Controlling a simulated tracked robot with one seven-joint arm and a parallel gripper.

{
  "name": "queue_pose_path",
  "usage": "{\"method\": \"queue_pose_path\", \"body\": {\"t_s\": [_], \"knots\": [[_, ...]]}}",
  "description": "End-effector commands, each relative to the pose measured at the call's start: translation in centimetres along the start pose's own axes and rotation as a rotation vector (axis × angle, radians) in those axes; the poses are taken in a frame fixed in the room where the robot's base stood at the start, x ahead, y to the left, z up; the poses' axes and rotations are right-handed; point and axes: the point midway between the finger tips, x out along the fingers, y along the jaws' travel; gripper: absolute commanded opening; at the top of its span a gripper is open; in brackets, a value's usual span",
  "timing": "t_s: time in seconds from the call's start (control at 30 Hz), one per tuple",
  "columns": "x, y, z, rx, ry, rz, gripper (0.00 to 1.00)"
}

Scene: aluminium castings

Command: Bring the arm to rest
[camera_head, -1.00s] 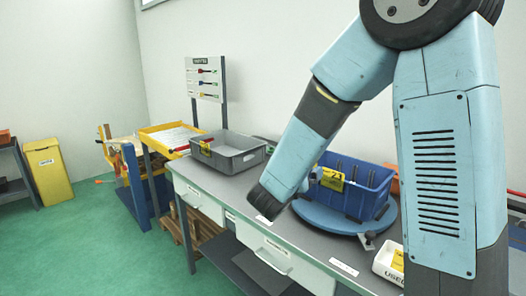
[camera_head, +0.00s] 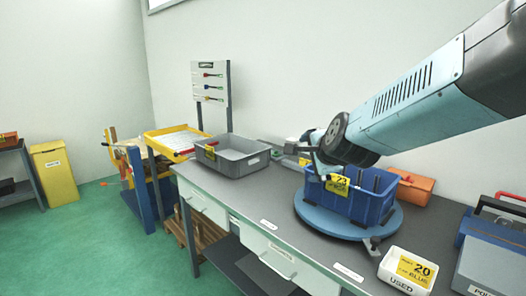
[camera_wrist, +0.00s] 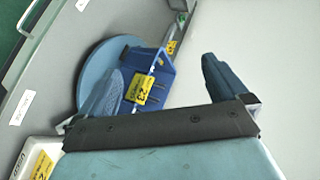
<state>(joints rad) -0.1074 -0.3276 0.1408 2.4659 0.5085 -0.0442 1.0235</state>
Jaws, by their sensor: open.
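My arm (camera_head: 430,105) reaches in from the right in the head view, its dark round joint above the blue crate. The blue crate (camera_head: 376,208), labelled 23, stands on a round blue turntable (camera_head: 325,225) and holds upright dark parts.
A grey tray (camera_head: 238,167) stands at the bench's left end. A white box (camera_head: 392,278) labelled 20 is at the front right. An orange case (camera_head: 415,190) and a grey-blue case (camera_head: 490,262) lie to the right. The bench (camera_head: 265,210) between tray and turntable is clear.

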Motion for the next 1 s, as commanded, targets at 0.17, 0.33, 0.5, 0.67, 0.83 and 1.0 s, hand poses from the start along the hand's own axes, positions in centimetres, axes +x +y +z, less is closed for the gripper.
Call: {"method": "queue_pose_path", "body": {"t_s": [0.17,0.33,0.5,0.67,0.83,1.0], "knots": [[-4.1,1.8,-0.8,-0.322,-0.058,0.095,1.0],[-8.1,4.3,-1.9,-0.625,-0.121,0.2,1.0],[-12.5,7.3,-3.4,-0.911,-0.194,0.313,1.0],[-16.3,10.0,-4.8,-1.127,-0.267,0.414,1.0],[-18.8,11.8,-5.6,-1.254,-0.324,0.482,1.0],[-19.4,12.3,-5.8,-1.29,-0.342,0.502,1.0]]}}
